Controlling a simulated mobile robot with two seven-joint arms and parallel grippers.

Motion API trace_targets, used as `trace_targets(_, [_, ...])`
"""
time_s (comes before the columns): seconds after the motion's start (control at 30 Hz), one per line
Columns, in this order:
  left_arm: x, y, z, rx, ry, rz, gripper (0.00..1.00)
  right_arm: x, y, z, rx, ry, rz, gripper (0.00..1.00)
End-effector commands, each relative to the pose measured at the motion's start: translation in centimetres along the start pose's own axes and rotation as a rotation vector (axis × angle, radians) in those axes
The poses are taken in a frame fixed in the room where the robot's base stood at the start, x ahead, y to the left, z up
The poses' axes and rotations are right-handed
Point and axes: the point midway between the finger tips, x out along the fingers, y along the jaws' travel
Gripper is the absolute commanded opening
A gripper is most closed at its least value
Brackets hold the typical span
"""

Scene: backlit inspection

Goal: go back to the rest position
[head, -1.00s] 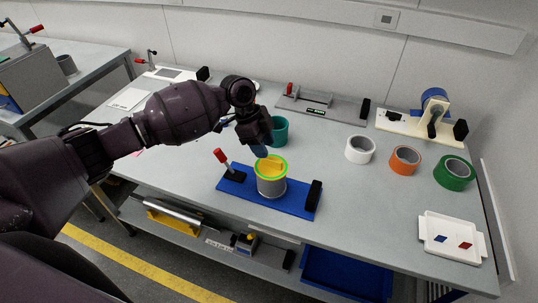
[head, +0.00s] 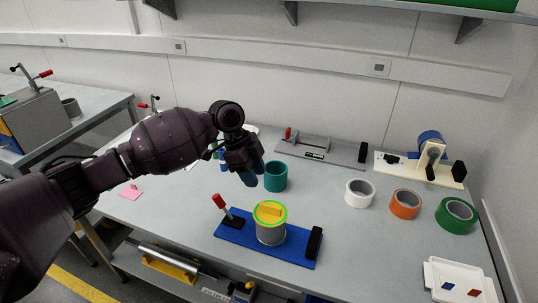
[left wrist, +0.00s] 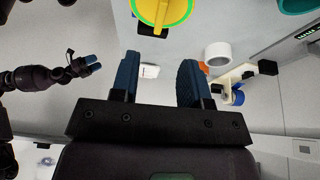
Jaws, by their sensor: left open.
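My left gripper (head: 253,176) is open and empty, up and left of a grey cylinder (head: 270,234) in the head view. The cylinder stands on a blue base plate (head: 288,246) and has a green-rimmed yellow top (head: 269,211) with a raised yellow grip. In the left wrist view the blue fingers of my left gripper (left wrist: 160,78) are spread with nothing between them, and the yellow top (left wrist: 160,10) is beyond them, clear of the fingers. My right gripper (left wrist: 90,63) shows small at the left of that view; its jaw opening is unclear.
A red-handled clamp (head: 229,212) and a black block (head: 314,243) sit on the base plate. A teal ring (head: 275,177) is close to the left gripper. White (head: 359,194), orange (head: 405,204) and green (head: 456,216) rolls and a white tray (head: 455,282) are at the right.

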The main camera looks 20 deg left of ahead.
Motion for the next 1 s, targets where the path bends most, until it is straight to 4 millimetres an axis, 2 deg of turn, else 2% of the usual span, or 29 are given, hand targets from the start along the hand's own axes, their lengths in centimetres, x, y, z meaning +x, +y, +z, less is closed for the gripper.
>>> trace_targets(0.17, [0.0,0.0,0.0,-0.019,0.001,-0.001,0.42,0.1,0.0,0.0,0.0,0.001,0.0,0.62])
trace_targets(0.27, [0.0,-0.7,-0.3,-0.084,0.02,-0.041,0.42,0.1,0.0,-0.2,-0.001,0.004,-0.001,0.62])
trace_targets(0.37, [-0.3,-2.7,-0.6,-0.166,0.033,-0.174,0.42,0.3,0.0,-0.4,-0.002,0.008,-0.002,0.62])
trace_targets(0.5, [-2.5,-6.0,-2.6,-0.231,0.097,-0.421,0.42,0.5,-0.1,-0.7,-0.002,0.015,-0.003,0.62])
trace_targets(0.63, [-3.1,-7.5,-4.3,-0.275,0.199,-0.597,0.42,0.6,-0.1,-0.9,-0.003,0.018,-0.003,0.62])
trace_targets(0.8, [-2.1,-7.3,-5.5,-0.347,0.373,-0.781,0.42,0.5,-0.1,-0.9,-0.003,0.017,-0.003,0.62])
trace_targets(1.0, [0.1,-4.7,-4.7,-0.449,0.558,-0.935,0.42,0.3,0.0,-0.5,-0.002,0.011,-0.002,0.62])
